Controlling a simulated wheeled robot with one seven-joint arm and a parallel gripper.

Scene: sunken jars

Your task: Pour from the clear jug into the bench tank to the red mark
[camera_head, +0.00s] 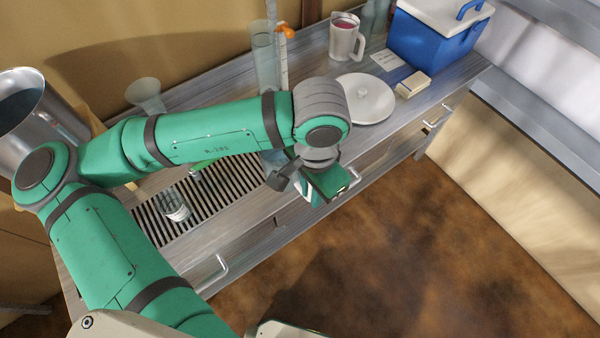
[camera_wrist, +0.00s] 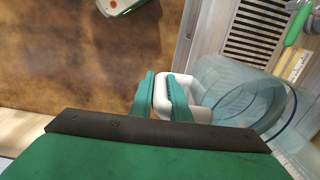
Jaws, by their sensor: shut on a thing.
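My gripper (camera_wrist: 161,92) is shut on the white handle (camera_wrist: 190,108) of the clear jug (camera_wrist: 222,82) in the wrist view. The jug is see-through and bluish, with its round mouth toward the right; I cannot make out a liquid level in it. In the head view my gripper (camera_head: 325,183) is over the bench's front edge, and my arm hides most of the jug. I cannot pick out the bench tank or its red mark for certain; a tall clear cylinder (camera_head: 264,60) stands at the back of the bench.
A slatted drain (camera_head: 218,200) with a small clear jar (camera_head: 175,205) lies left of my gripper. The floor in front is open.

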